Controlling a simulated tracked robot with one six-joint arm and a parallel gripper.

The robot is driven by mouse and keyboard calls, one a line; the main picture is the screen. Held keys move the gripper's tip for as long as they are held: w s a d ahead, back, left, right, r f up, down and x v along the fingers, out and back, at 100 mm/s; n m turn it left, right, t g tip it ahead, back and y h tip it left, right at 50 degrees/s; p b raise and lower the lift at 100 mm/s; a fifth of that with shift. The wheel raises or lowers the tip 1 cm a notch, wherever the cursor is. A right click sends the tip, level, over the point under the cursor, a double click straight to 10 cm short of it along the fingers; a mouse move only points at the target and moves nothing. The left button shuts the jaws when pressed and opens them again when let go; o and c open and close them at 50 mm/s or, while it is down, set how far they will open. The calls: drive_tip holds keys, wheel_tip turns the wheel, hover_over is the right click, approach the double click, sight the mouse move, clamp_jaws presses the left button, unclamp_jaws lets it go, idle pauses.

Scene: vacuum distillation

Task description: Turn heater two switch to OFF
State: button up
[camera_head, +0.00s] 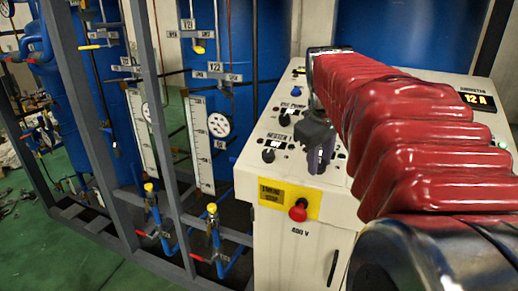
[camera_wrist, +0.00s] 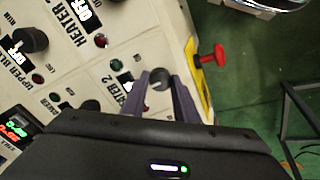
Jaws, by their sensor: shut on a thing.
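In the wrist view the HEATER 2 label (camera_wrist: 108,78) is printed on the pale control panel. Beside it a dark round switch knob (camera_wrist: 158,84) sits between the two purple fingers of my gripper (camera_wrist: 158,77). The fingers are shut on this knob, one on each side. A small lit display (camera_wrist: 126,86) next to it is partly covered by a finger, and I cannot read its word. In the head view my gripper (camera_head: 320,158) points down onto the sloping panel, right of the HEATER 1 knob (camera_head: 268,155). The gripped knob is hidden there.
A red emergency stop button (camera_head: 298,211) on a yellow plate is on the cabinet front below my gripper. Other black knobs stand close by, including the oil pump knob (camera_head: 285,117). A grey frame (camera_head: 165,130) with blue tanks stands to the left.

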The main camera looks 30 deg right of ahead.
drive_tip(key=o, duration=1.1)
drive_tip(key=shift+c, duration=0.2)
drive_tip(key=shift+r, duration=0.1)
drive_tip(key=v, duration=1.3)
drive_tip(key=shift+r, duration=0.3)
drive_tip(key=shift+a, duration=0.1)
